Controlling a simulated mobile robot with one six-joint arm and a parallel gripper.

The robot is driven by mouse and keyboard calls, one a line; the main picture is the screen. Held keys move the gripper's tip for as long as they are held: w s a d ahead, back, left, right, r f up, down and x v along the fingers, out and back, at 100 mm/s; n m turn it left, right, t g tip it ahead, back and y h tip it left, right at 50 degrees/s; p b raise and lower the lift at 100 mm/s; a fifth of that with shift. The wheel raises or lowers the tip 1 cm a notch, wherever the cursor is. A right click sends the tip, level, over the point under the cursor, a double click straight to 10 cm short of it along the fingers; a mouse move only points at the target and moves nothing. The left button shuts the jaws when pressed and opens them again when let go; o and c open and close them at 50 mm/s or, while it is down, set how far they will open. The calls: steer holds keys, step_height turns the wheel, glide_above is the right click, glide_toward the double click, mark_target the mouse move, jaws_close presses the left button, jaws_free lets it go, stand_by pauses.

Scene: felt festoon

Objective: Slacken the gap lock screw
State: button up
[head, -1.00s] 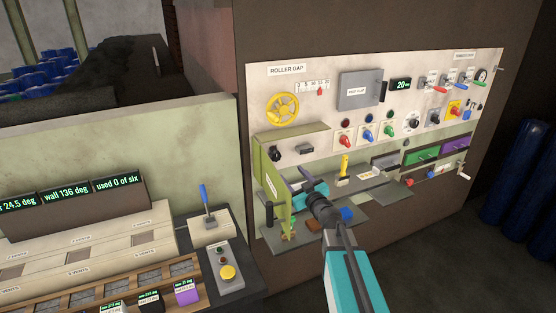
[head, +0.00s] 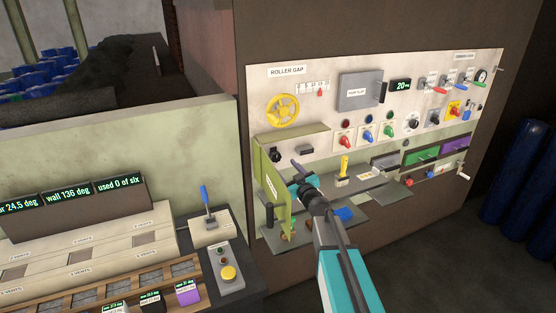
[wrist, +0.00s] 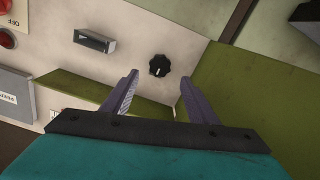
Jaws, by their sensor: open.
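A black lobed knob with a white pointer mark, likely the gap lock screw, sits on the cream panel below the yellow handwheel (head: 282,109). It shows as the black knob (head: 275,155) in the head view and as the black knob (wrist: 159,66) in the wrist view. My gripper (wrist: 158,79) is open and empty. In the wrist view the knob appears between and just beyond the two fingertips, apart from both. In the head view my gripper (head: 297,165) is right of the knob, in front of the panel.
A small grey latch (head: 306,150) is right of the knob. A yellow-handled lever (head: 344,166) stands on the shelf further right.

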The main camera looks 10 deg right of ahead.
mark_target(277, 158)
steer(key=shift+p+x, duration=0.8)
steer(key=shift+x, duration=3.15)
steer(key=c, duration=1.1)
